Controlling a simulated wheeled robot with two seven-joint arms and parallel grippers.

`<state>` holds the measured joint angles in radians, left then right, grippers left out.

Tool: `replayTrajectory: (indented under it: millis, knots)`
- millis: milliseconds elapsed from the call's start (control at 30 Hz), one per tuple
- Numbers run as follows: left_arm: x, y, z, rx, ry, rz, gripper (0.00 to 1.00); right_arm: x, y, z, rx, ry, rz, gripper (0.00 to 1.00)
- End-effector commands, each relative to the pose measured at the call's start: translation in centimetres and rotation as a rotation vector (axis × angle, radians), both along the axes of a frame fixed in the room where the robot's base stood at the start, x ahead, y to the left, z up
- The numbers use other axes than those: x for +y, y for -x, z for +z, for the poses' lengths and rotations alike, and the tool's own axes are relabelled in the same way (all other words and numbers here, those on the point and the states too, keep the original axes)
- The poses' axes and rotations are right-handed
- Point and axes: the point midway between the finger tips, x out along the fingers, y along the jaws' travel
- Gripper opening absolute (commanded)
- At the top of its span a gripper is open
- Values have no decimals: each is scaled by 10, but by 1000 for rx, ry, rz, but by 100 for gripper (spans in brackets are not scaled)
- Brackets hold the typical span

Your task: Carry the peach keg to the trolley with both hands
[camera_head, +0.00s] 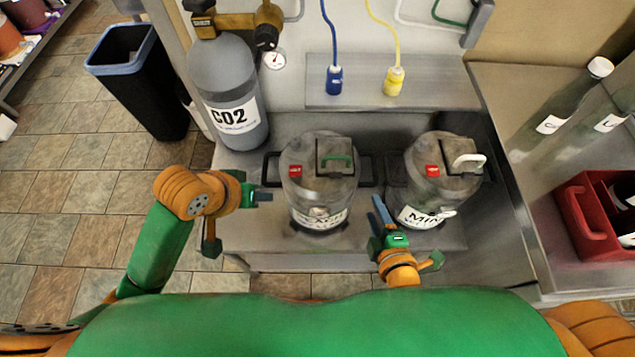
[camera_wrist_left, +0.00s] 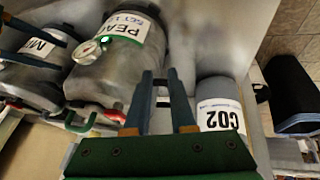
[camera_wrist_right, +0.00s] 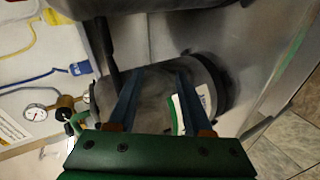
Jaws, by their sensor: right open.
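The peach keg (camera_head: 318,178), a grey metal keg with a green top lever, a red tag and a dark handle on each side, stands upright on the grey metal surface. It also shows in the left wrist view (camera_wrist_left: 115,65) with a gauge, and in the right wrist view (camera_wrist_right: 155,98). My left gripper (camera_head: 264,197) is beside the keg's left side below that handle, fingers apart and empty. My right gripper (camera_head: 379,211) is at the keg's lower right, between the two kegs, open and empty. I cannot make out a trolley.
The mint keg (camera_head: 436,180) stands close on the right, near my right gripper. A CO2 cylinder (camera_head: 226,85) stands at the back left. Blue (camera_head: 334,80) and yellow (camera_head: 394,80) connectors are behind. A black bin (camera_head: 140,85) is on the floor left; tiled floor there is clear.

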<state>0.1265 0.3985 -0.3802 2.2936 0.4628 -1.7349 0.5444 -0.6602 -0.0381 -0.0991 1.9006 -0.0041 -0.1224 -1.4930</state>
Motion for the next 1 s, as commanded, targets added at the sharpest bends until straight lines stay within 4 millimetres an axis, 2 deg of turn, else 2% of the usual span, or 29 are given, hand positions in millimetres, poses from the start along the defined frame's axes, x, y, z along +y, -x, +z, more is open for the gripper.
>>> replayTrajectory:
  millis: [33, 200, 300, 400, 667, 767, 1000]
  knots:
    - [1, -10, 10, -6, -3, 9, 23, 1, 2, 2, -78, 109, 36, 50]
    - [9, -29, 36, 18, -13, 71, 23, 1, 16, 25, -352, 545, 90, 50]
    - [14, -35, 44, 28, -18, 101, 23, 1, 24, 35, -429, 699, 81, 50]
    - [14, -36, 46, 33, -18, 108, 23, 0, 27, 39, -455, 749, 75, 50]
    - [14, -36, 44, 33, -16, 109, 23, 0, 24, 40, -458, 749, 75, 50]
    - [12, -40, 34, 36, -15, 111, 23, 0, 13, 40, -459, 750, 74, 50]
    - [3, -57, -9, 38, -16, 111, 23, 0, -34, 40, -462, 749, 73, 50]
